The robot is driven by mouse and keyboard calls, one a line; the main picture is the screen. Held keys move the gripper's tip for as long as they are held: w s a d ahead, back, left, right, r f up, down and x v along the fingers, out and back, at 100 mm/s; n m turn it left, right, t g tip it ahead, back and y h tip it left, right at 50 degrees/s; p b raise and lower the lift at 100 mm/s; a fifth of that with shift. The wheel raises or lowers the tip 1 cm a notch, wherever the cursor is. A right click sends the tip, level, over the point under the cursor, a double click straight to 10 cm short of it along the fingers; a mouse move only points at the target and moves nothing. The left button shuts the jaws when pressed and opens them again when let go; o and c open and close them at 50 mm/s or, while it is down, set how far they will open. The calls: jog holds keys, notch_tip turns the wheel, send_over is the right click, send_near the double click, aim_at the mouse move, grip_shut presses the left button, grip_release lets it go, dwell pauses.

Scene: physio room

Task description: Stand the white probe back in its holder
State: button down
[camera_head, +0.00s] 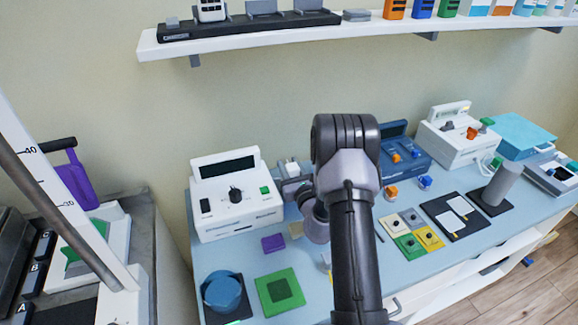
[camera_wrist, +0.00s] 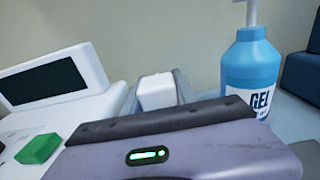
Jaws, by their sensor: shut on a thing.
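My gripper (camera_head: 289,170) is beside the right side of the white control unit, partly hidden by my arm. In the wrist view its two grey fingers (camera_wrist: 157,93) are shut on the white probe (camera_wrist: 158,92), and only a white blocky end of it shows. The probe also shows in the head view as a small white patch (camera_head: 288,166). I cannot make out a holder with certainty. A round blue cup-like thing (camera_head: 222,293) stands on a dark square at the front left; I cannot tell whether it is the holder.
The white control unit (camera_head: 235,192) stands left of the gripper. A blue gel bottle (camera_wrist: 250,75) stands to the right in the wrist view. A green mat (camera_head: 265,283), a purple block (camera_head: 273,243) and coloured squares (camera_head: 430,238) lie on the blue tabletop. A shelf (camera_head: 270,38) runs above.

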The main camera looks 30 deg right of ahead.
dwell(0.4)
jog(key=c, duration=0.9)
grip_release()
jog(key=shift+f, duration=0.1)
notch_tip(320, 180, up, 3)
jog(key=shift+r+p, duration=0.2)
jog(key=shift+p, duration=0.8)
jog(key=shift+s+a+r, duration=0.25)
jog(key=shift+s+r, duration=0.05)
jog(key=shift+s, duration=0.25)
jog(key=a+v, duration=0.1)
jog(key=v, duration=0.4)
jog(key=a+v, duration=0.1)
jog(key=v, duration=0.3)
jog(key=r+v, duration=0.1)
jog(key=v, duration=0.4)
jog(key=shift+a, duration=0.5)
jog(key=shift+w, duration=0.1)
